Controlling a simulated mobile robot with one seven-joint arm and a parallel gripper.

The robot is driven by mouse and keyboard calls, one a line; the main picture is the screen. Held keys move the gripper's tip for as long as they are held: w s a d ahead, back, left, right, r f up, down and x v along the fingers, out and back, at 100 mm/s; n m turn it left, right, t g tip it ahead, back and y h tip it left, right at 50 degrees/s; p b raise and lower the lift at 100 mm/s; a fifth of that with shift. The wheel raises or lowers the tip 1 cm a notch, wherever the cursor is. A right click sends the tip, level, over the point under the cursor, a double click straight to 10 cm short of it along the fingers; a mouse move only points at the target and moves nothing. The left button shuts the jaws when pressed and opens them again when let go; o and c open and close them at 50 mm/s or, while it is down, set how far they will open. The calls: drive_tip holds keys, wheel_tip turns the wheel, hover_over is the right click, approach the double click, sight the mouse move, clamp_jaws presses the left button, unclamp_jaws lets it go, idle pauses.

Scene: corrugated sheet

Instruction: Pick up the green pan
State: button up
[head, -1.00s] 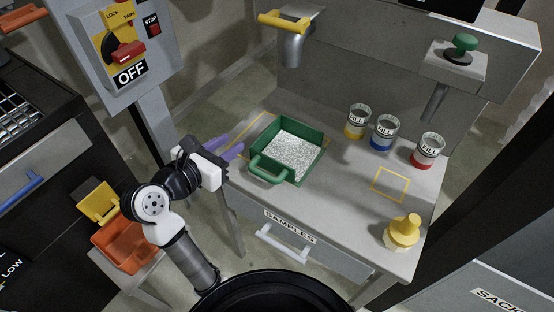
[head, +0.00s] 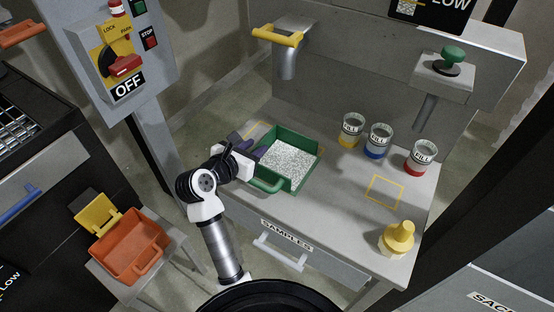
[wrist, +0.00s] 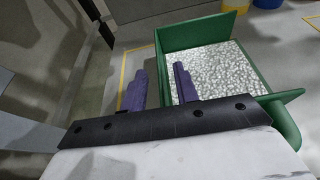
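The green pan (head: 303,176) sits on the grey bench and holds pale grey granules. Its loop handle (head: 268,187) faces the front. My gripper (head: 248,146) is at the pan's left side, with its purple fingers apart. In the wrist view, the gripper (wrist: 158,70) appears to straddle the left wall of the pan (wrist: 195,34), one finger outside it and the other over the granules. Nothing is seen clamped. Whether a finger touches the wall cannot be told.
Yellow, blue and red FILL cans (head: 378,142) stand behind and right of the pan. A yellow knobbed object (head: 397,238) is near the front right corner. A yellow-handled spout (head: 278,36) hangs above. An orange pan (head: 130,250) sits lower left. The bench's middle right is clear.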

drive_tip(key=shift+x, duration=0.9)
drive_tip(key=shift+c, duration=0.3)
clamp_jaws()
drive_tip(key=shift+r, duration=0.2)
drive_tip(key=shift+r, duration=4.85)
